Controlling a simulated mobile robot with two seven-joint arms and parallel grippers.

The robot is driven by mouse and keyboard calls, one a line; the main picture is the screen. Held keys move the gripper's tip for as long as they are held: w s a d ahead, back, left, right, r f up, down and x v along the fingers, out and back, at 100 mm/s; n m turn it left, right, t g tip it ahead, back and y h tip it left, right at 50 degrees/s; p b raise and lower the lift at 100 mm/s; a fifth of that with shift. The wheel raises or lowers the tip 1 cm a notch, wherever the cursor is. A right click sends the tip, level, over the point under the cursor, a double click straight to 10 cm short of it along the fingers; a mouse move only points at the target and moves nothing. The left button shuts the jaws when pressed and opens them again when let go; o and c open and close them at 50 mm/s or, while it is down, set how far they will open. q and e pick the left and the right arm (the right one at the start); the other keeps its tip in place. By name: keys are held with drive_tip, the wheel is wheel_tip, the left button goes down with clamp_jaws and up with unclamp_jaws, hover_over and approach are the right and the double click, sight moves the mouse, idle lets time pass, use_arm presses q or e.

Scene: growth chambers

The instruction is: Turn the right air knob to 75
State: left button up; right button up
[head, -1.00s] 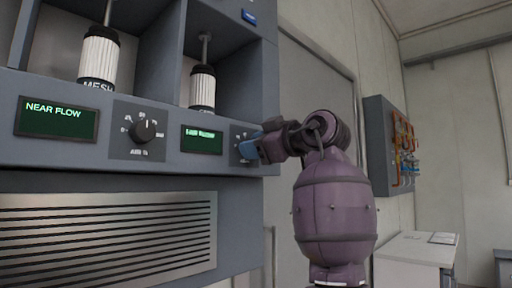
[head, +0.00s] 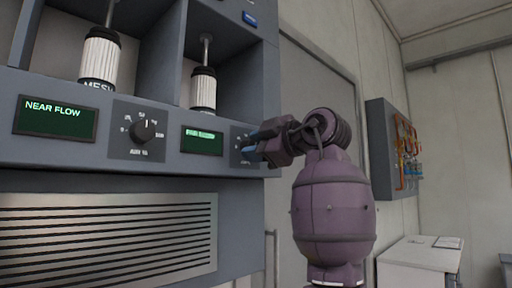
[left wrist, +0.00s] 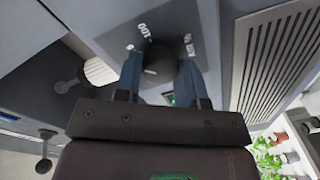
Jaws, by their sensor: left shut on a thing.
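The right air knob (left wrist: 160,62) is a dark round knob on a grey dial plate with white markings, seen in the left wrist view. My left gripper (left wrist: 159,74) has its blue fingers on either side of the knob and is shut on it. In the head view my left gripper (head: 252,146) reaches the right dial plate (head: 237,134) and hides the knob, so its pointer reading cannot be told. The small green display (head: 202,141) beside it has text too small to read. My right gripper is not in view.
The left knob (head: 140,132) sits on its own dial, next to a display (head: 56,117) reading NEAR FLOW. Two white mesh cylinders (head: 100,56) (head: 203,89) hang in bays above. A vent grille (head: 105,235) lies below. A wall box with pipes (head: 381,145) and a white cabinet stand at right.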

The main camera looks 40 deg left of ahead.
use_arm(q)
drive_tip(key=o, duration=0.9)
drive_tip(key=shift+d, duration=0.1)
drive_tip(key=d, duration=1)
drive_tip(key=shift+s+d+r+p, duration=0.25)
drive_tip(key=shift+d+p, duration=0.05)
